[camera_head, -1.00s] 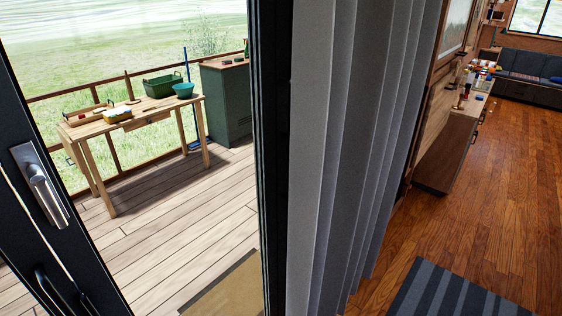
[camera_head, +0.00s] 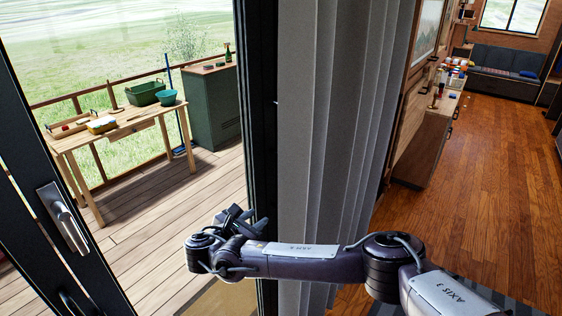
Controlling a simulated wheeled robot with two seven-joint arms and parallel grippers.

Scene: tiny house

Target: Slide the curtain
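The grey curtain (camera_head: 328,120) hangs in vertical folds in the middle of the view, gathered beside the dark door frame (camera_head: 257,110). My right arm comes in from the lower right and crosses in front of the curtain's lower part. My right gripper (camera_head: 236,216) is at the arm's left end, in front of the glass opening and left of the curtain. It looks small and dark, and its finger opening cannot be made out. I cannot tell whether the arm touches the cloth. My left gripper is not in view.
A dark door with a metal handle (camera_head: 63,218) stands at the left. Outside, a wooden table (camera_head: 130,124) and a green cabinet (camera_head: 212,105) stand on the deck. At the right, a low sideboard (camera_head: 425,147) lines the wall beside open wooden floor (camera_head: 490,170).

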